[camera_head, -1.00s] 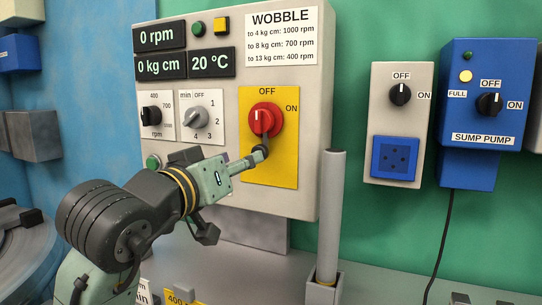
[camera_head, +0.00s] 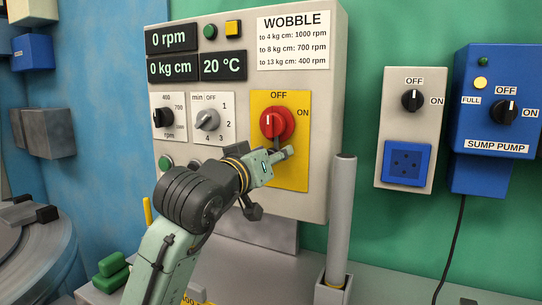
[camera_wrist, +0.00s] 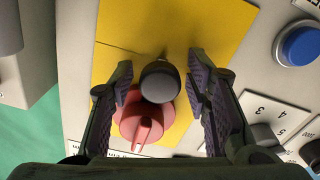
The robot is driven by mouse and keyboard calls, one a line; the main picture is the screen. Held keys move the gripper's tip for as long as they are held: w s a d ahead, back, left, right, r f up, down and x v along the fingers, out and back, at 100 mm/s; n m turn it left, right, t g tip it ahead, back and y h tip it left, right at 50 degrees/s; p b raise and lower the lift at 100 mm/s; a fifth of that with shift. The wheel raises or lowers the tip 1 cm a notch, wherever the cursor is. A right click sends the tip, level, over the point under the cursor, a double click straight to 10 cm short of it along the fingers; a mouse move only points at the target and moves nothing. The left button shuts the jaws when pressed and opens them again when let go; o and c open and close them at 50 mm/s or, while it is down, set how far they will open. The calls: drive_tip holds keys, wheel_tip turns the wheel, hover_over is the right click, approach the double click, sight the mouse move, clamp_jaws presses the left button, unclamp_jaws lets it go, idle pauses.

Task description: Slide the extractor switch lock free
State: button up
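The extractor switch is a red round knob (camera_head: 277,123) on a yellow plate (camera_head: 293,172), labelled OFF and ON; its white mark points up towards OFF. A dark grey lock piece (camera_head: 277,144) shows just below the knob, partly hidden by my gripper (camera_head: 283,154). In the wrist view the lock's round dark end (camera_wrist: 160,82) stands in front of the red knob (camera_wrist: 143,125). It lies between the two fingers of my gripper (camera_wrist: 160,92), with a gap at each side. My gripper is open around it and appears apart from it.
A grey upright post (camera_head: 341,215) stands right of the panel. Two smaller dials (camera_head: 207,120) are left of the yellow plate. A grey socket box (camera_head: 411,130) and the blue sump pump box (camera_head: 497,110) hang at the right. A blue button (camera_wrist: 300,45) shows in the wrist view.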

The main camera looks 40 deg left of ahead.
clamp_jaws()
idle(0.3)
idle(0.3)
